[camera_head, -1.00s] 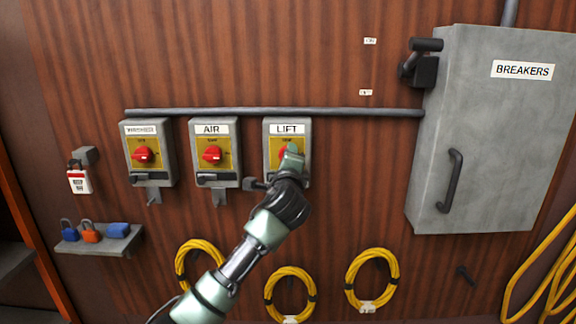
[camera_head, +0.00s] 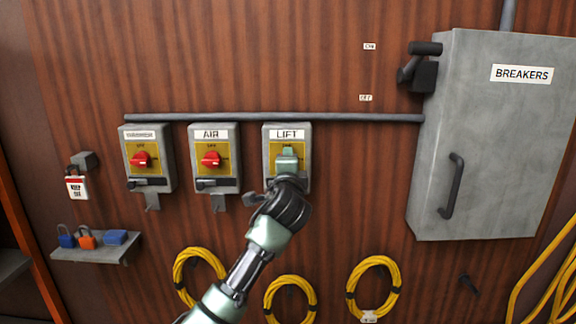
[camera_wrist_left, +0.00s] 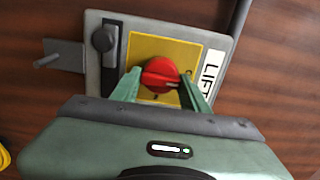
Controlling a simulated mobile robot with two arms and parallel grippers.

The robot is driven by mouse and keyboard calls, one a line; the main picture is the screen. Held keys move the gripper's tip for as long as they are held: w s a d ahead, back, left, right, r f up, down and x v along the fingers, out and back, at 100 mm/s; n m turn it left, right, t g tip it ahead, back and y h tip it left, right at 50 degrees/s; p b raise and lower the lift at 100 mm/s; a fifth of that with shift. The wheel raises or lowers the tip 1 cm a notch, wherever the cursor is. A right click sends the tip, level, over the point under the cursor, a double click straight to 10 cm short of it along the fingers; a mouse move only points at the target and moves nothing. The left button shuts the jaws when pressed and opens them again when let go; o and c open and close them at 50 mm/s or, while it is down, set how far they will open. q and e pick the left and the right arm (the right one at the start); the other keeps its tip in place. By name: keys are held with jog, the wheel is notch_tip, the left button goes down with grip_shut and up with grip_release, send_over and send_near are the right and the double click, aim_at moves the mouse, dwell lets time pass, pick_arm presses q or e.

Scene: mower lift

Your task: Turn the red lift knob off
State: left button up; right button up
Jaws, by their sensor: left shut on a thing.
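The LIFT switch box (camera_head: 301,133) is on the wood wall, with a yellow plate and a red knob. In the head view my left gripper (camera_head: 287,156) covers the knob. In the left wrist view the red lift knob (camera_wrist_left: 160,75) sits on the yellow plate (camera_wrist_left: 187,52), between the two green fingers of my left gripper (camera_wrist_left: 160,86). The fingers are shut on the knob. The box's lever (camera_wrist_left: 105,40) is beside the yellow plate. My right gripper is not in view.
The AIR box (camera_head: 211,134) and another switch box (camera_head: 141,134) stand to the left, each with a red knob. A grey BREAKERS cabinet (camera_head: 492,150) is at the right. A pipe (camera_head: 350,117) runs above the boxes. Yellow cable coils (camera_head: 373,288) hang below.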

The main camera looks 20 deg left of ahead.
pick_arm(q)
jog(key=shift+f, duration=0.1)
jog(key=o, duration=1.3)
jog(key=b+v, duration=0.3)
jog(key=v, duration=0.4)
jog(key=shift+s, duration=0.4)
jog(key=shift+d, duration=0.15)
